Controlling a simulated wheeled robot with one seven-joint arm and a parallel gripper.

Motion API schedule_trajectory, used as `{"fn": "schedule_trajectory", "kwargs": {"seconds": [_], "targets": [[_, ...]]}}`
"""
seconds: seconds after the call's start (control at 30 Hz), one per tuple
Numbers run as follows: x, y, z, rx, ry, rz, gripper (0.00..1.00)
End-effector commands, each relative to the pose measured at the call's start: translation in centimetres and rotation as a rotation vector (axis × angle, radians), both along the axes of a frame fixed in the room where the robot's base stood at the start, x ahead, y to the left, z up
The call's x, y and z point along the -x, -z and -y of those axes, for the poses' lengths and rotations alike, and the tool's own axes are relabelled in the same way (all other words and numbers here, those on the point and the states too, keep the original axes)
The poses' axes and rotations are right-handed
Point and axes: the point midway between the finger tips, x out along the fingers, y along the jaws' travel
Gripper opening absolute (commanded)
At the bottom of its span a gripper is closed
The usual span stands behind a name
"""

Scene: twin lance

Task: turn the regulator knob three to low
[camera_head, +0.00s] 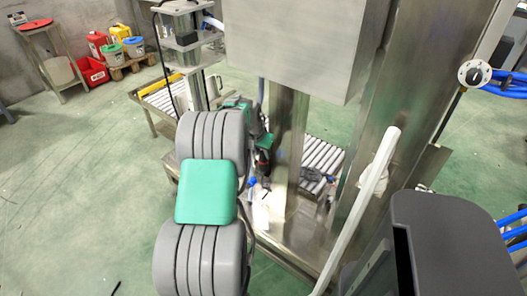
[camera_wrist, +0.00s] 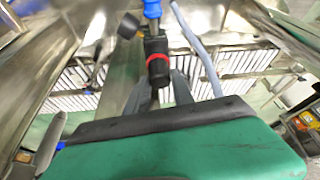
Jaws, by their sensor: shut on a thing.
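A black regulator knob with a red ring (camera_wrist: 158,66) hangs below a blue fitting (camera_wrist: 152,9) in the wrist view. My gripper (camera_wrist: 161,83) has its grey fingers at the knob's lower end, shut on it. The fingertips partly overlap the knob, and any number or setting mark on it cannot be read. In the head view a small dark and red shape (camera_head: 264,143) shows near the steel column, partly hidden by my arm.
A second black round knob (camera_wrist: 129,25) is to the left in the wrist view, and a grey hose (camera_wrist: 202,55) runs close on the right. Roller conveyors (camera_head: 322,158) lie behind. A steel box (camera_head: 300,45) hangs above, and a white dial with a black pointer (camera_head: 475,73) is at right.

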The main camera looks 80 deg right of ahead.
Motion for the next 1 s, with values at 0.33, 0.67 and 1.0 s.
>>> {"fn": "schedule_trajectory", "kwargs": {"seconds": [0.33,0.67,1.0], "targets": [[0.3,0.0,0.2,0.002,0.008,-0.004,0.35],[-0.2,0.2,0.1,-0.003,0.0,-0.004,0.51],[-0.6,-3.5,-1.1,0.001,-0.001,-0.002,0.51]]}}
